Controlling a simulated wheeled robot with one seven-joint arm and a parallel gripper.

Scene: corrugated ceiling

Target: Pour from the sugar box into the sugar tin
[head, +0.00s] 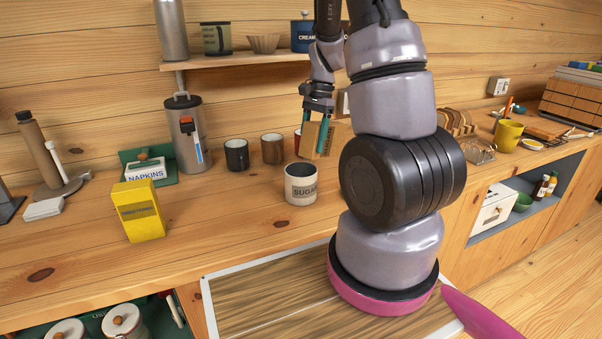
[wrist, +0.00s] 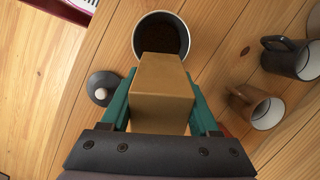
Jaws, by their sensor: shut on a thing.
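My gripper (head: 321,117) is shut on a brown cardboard box, the sugar box (head: 325,140), whose label is too small to read. The fingers (wrist: 162,112) clasp its two sides in the wrist view, where the box (wrist: 162,88) hides part of the tin's near rim. The box is held above the counter, slightly tilted in the head view, behind and right of the tin. The white sugar tin (head: 300,190), marked SUGAR, stands upright and open. Its dark inside shows in the wrist view (wrist: 160,20). No stream of sugar is visible.
A dark lid with a pale knob (wrist: 102,88) lies beside the tin. A black mug (head: 236,155) and brown mug (head: 272,150) stand behind it. A yellow box (head: 139,211) and green napkin holder (head: 148,168) stand left. The counter's front left is clear.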

